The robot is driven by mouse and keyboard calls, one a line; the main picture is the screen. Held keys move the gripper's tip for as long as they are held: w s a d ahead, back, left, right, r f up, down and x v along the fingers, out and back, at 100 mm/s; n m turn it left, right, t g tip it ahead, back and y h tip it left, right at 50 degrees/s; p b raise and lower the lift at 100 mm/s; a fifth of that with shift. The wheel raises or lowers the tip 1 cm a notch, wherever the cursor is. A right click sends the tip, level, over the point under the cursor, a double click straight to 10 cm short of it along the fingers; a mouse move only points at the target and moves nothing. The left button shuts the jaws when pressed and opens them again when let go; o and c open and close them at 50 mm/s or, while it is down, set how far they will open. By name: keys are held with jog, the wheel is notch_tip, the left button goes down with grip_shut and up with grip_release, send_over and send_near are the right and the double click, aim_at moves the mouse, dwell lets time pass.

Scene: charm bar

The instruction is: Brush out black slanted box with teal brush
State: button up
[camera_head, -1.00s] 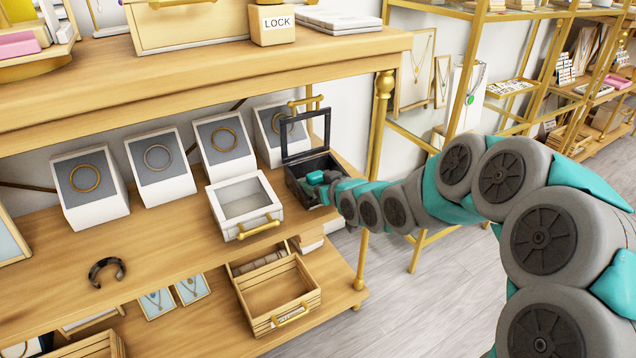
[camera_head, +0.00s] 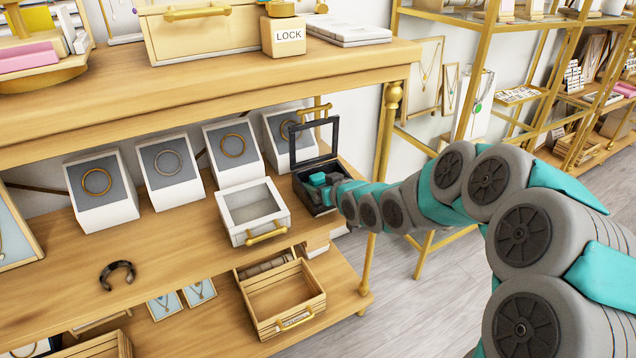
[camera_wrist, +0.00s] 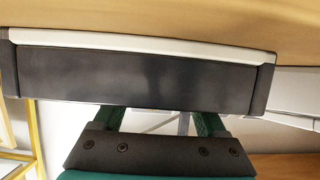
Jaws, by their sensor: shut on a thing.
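The black slanted box (camera_head: 312,203) stands at the right end of the middle shelf, its framed lid (camera_head: 292,145) raised. My gripper (camera_head: 320,181) reaches into it from the right, low between its walls. In the wrist view, a dark panel (camera_wrist: 140,78) with a pale strip above it, seemingly the box wall, fills the middle. My two dark green fingers (camera_wrist: 158,122) run behind it, set apart, and their tips are hidden. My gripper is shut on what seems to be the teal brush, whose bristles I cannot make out.
A white glass-topped box (camera_head: 252,212) stands just left of the black box. Several ring displays (camera_head: 165,180) line the back. A gold post (camera_head: 385,130) rises behind my arm. An open wooden drawer (camera_head: 282,300) is below. A dark bracelet (camera_head: 117,273) lies front left.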

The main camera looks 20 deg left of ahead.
jog(key=shift+w+d, duration=0.3)
jog(key=shift+w, duration=0.05)
jog(key=shift+w+d, duration=0.15)
jog(key=shift+d, duration=0.05)
jog(key=shift+w+d+p, duration=0.5)
jog(key=shift+w+p, duration=0.1)
jog(key=shift+p, duration=0.2)
jog(key=shift+w+d+f, duration=0.1)
jog(key=shift+w+d, duration=0.05)
jog(key=shift+d+f, duration=0.1)
jog(key=shift+d, duration=0.05)
jog(key=shift+s+d+b, duration=0.3)
jog(key=shift+d+b, duration=0.05)
jog(key=shift+d, duration=0.05)
jog(key=shift+s+d, duration=0.3)
jog(key=shift+d, duration=0.1)
